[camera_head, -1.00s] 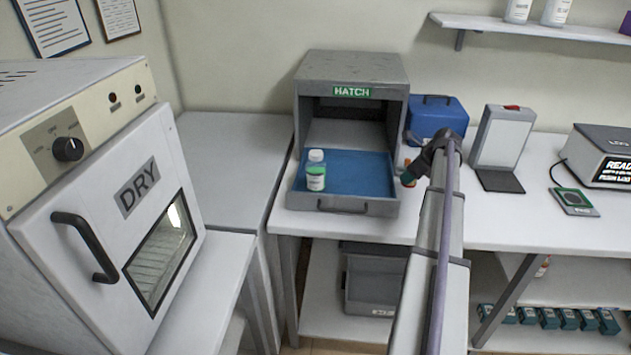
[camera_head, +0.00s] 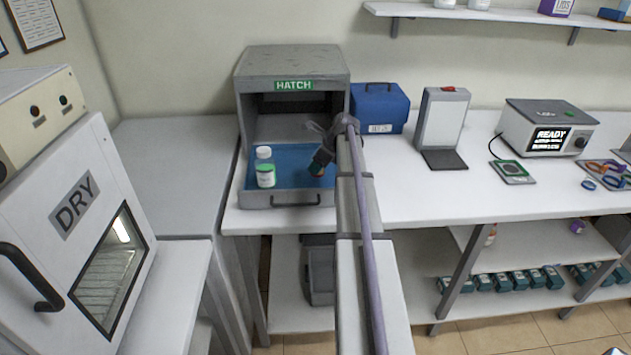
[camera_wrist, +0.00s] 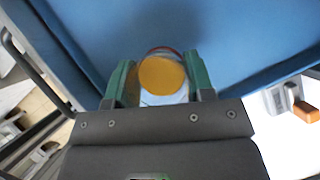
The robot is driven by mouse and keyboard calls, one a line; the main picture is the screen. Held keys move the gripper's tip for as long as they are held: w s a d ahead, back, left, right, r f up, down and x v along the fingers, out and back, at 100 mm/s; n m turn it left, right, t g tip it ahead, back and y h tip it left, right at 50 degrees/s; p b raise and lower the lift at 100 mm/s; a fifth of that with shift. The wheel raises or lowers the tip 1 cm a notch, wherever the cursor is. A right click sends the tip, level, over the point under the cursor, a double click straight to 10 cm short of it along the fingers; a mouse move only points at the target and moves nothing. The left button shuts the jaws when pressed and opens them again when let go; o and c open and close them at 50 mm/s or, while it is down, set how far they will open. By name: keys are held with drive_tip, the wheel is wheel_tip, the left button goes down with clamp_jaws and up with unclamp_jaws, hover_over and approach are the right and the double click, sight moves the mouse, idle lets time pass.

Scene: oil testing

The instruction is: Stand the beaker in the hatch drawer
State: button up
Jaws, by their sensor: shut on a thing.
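The hatch (camera_head: 294,62) is a grey box on the bench with its drawer pulled out. The drawer has a blue floor (camera_head: 290,185) and a front handle. My gripper (camera_head: 319,168) is over the right part of the drawer. In the wrist view my gripper (camera_wrist: 160,85) is shut on the beaker (camera_wrist: 163,78), which shows a round amber surface and a reddish rim between the green fingers. The blue drawer floor (camera_wrist: 240,40) lies beyond it. Whether the beaker touches the floor I cannot tell. In the head view the gripper mostly hides it.
A white bottle (camera_head: 264,154) and a green-labelled jar (camera_head: 266,175) stand at the drawer's left. A blue case (camera_head: 380,108) stands right of the hatch. A drying oven (camera_head: 80,225) is at the left. The drawer's middle is clear.

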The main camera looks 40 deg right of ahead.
wheel_tip(320, 180, down, 4)
drive_tip(key=b, duration=0.4)
drive_tip(key=shift+r+p, duration=0.3)
drive_tip(key=shift+f, duration=0.25)
drive_tip(key=o, duration=0.9)
drive_tip(key=shift+r, duration=0.1)
drive_tip(key=shift+o, duration=0.2)
drive_tip(key=p+v, duration=1)
drive_tip(key=v, duration=0.2)
drive_tip(key=shift+a+r, duration=0.1)
drive_tip(key=shift+r, duration=0.05)
